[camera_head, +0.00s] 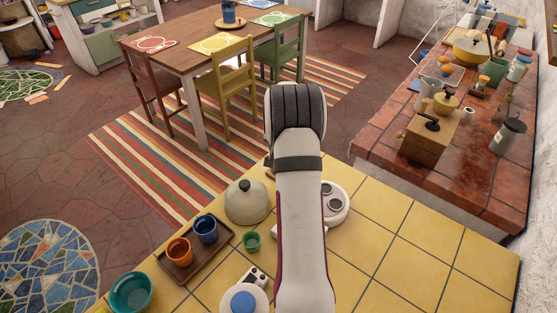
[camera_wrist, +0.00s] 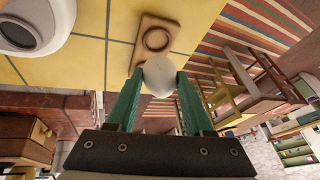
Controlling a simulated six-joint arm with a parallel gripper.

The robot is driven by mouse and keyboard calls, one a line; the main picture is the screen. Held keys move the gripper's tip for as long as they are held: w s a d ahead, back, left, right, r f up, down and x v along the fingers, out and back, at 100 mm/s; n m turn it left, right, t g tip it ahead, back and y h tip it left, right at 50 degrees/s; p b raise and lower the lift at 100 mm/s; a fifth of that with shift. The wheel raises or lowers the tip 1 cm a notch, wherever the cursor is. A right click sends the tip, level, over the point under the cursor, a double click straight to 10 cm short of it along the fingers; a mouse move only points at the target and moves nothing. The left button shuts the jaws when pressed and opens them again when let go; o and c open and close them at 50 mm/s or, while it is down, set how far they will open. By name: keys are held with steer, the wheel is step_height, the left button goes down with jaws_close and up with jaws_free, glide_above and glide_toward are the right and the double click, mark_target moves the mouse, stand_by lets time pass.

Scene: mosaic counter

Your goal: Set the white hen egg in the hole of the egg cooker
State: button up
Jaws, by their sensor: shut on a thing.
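The white hen egg (camera_wrist: 159,76) is held between the green fingertips of my gripper (camera_wrist: 160,84) in the wrist view. The fingers press on its two sides. In the head view my arm hides both gripper and egg. The egg cooker (camera_head: 343,201) is white and round with dark round holes, partly hidden behind the right side of my arm. A white rounded body with a grey round part, apparently the cooker (camera_wrist: 60,16), is cut off at the upper left of the wrist view, apart from the egg.
A wooden block with a round recess (camera_wrist: 156,39) lies just beyond the egg. On the yellow counter (camera_head: 400,240) stand a domed lid (camera_head: 245,205), a brown tray with two cups (camera_head: 183,272), a green cup (camera_head: 252,241) and a teal bowl (camera_head: 131,292). The counter's right side is clear.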

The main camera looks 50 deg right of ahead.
steer(key=s+r, duration=0.3)
steer(key=s, duration=0.5)
steer(key=s+r, duration=0.4)
steer(key=s, duration=0.4)
steer(key=shift+d+f, duration=0.2)
steer(key=shift+f, duration=1.6)
steer(key=shift+d+f, duration=0.15)
steer(key=shift+f, duration=1.6)
steer(key=shift+f, duration=0.1)
steer(key=shift+f, duration=0.3)
steer(key=shift+f, duration=0.55)
steer(key=o, duration=1.1)
steer(key=shift+c, duration=0.2)
